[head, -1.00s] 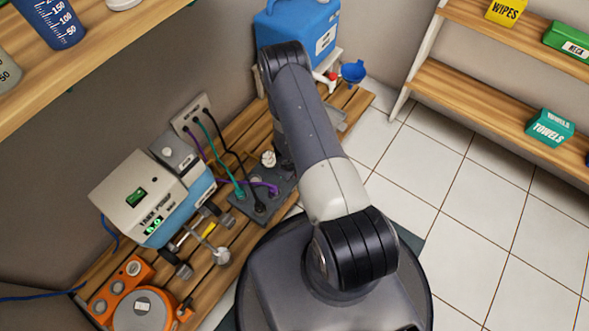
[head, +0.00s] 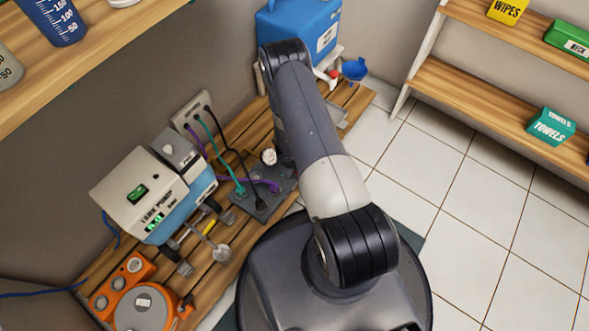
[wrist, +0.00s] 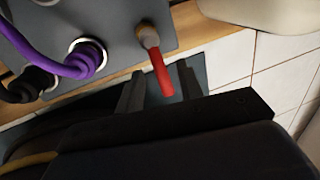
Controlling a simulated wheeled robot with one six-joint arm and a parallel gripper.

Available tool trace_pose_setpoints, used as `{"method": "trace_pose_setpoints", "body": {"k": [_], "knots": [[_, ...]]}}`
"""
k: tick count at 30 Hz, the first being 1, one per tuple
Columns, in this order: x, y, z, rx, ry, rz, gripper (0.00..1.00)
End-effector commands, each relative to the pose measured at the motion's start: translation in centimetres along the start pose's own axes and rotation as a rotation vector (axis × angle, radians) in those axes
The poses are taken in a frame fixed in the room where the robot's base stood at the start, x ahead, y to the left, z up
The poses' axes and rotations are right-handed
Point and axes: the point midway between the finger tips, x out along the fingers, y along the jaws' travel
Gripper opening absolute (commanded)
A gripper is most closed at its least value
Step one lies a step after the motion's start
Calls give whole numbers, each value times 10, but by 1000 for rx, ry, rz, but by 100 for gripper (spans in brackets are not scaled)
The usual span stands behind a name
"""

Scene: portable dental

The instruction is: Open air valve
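The air valve shows in the wrist view as a red lever (wrist: 161,74) on a brass-coloured stem (wrist: 148,38), at the edge of a grey manifold block (wrist: 112,22). The lever points down and slightly right. My gripper (wrist: 160,78) is open, one finger on each side of the lever's lower end. I cannot tell whether either finger touches it. In the head view the manifold (head: 245,204) sits on the wooden bench. My arm hides the gripper and the red lever there.
Purple (wrist: 42,52) and black hoses plug into the manifold left of the valve. A boxy unit with a green display (head: 135,197) stands left on the slatted bench (head: 233,262). A blue jug (head: 325,30) is behind my arm. Tiled floor lies open to the right.

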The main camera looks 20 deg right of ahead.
Motion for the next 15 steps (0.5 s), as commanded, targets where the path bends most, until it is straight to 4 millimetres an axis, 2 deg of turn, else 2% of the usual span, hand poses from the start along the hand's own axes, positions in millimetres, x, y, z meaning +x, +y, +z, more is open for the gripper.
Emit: {"method": "trace_pose_setpoints", "body": {"k": [5, 12, 15], "knots": [[-24, -1, 1, -1, -1, -1, 35], [-75, -1, 1, -1, -2, -1, 35], [-91, -1, 1, 0, -2, -1, 35]]}}
